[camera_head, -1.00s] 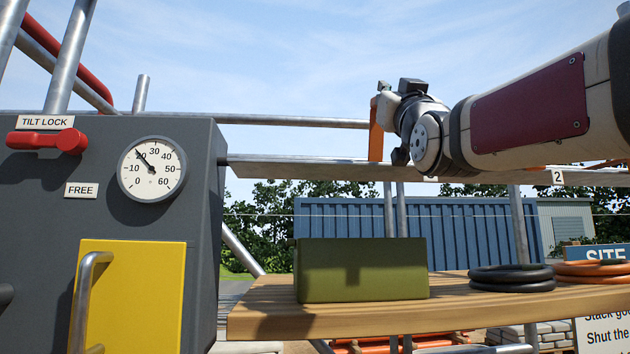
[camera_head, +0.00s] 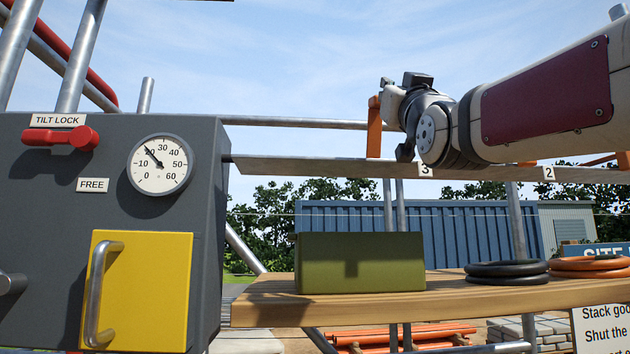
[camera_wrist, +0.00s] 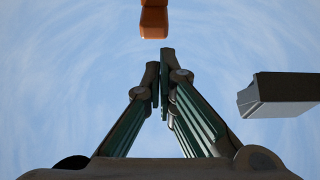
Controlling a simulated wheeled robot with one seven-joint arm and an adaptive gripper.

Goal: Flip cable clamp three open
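Cable clamp three appears to be the upright orange piece (camera_head: 374,128) standing on the long rail, left of the "3" label (camera_head: 425,170). An orange end also shows at the top of the wrist view (camera_wrist: 153,22), just beyond my fingertips. My gripper (camera_wrist: 160,60) has its two dark fingers together with nothing visible between them. In the head view my gripper is close beside the top of the orange piece, largely hidden by my wrist. Whether they touch I cannot tell.
The rail (camera_head: 300,167) runs across, with a "2" label (camera_head: 548,173) further right. A grey cabinet (camera_head: 110,220) with gauge and yellow door stands left. A wooden shelf (camera_head: 380,306) below holds a green box (camera_head: 360,263) and black rings (camera_head: 506,272). A grey block (camera_wrist: 280,94) is right in the wrist view.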

